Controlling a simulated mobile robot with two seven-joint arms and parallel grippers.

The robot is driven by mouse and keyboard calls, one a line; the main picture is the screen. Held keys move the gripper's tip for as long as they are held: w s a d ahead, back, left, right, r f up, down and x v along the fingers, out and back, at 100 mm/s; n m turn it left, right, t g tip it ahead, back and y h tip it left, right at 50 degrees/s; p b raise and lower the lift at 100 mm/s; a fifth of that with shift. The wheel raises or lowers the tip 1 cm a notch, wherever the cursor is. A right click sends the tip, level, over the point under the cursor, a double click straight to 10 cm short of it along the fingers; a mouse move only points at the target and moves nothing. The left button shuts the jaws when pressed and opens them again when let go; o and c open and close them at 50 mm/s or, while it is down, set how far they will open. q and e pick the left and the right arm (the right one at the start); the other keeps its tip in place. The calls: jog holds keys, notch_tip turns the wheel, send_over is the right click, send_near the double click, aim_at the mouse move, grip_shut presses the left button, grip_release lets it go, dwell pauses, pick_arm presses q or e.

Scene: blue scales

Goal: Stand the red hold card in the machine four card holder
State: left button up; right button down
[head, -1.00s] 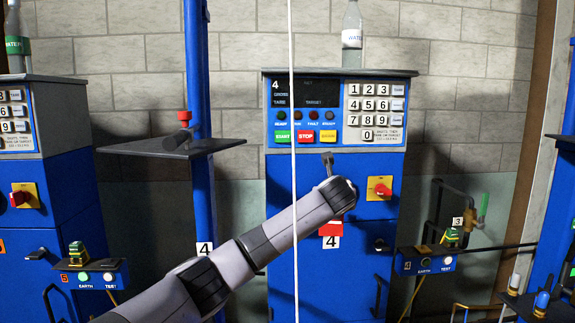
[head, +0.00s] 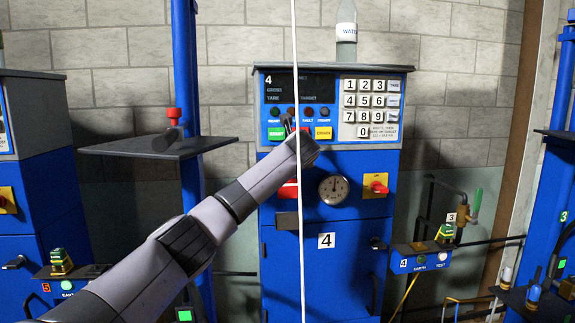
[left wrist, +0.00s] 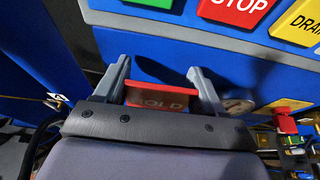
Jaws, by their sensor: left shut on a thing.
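The red hold card (left wrist: 160,97) is between the two grey fingers of my left gripper (left wrist: 160,76), which is shut on it. Part of the word HOLD shows on its face in the left wrist view. In the head view the card (head: 289,189) shows below my wrist, in front of machine four. A dark box-like piece (head: 287,220), which looks like the card holder, is on the machine front just below the card in the picture. A gap shows between them; their depth apart is unclear. My right gripper is not in view.
A gauge (head: 334,189) and red knob (head: 376,186) are right of the card. A dark shelf (head: 160,147) stands left. A thin white vertical line (head: 296,60) crosses the head view.

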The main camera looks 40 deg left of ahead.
aim_at(289, 194)
pick_arm(q)
jog(key=shift+d+f, duration=0.1)
jog(key=shift+f, duration=0.05)
jog(key=shift+f, duration=3.1)
jog(key=shift+f, duration=0.95)
jog(key=o, duration=1.1)
jog(key=shift+s, duration=0.1)
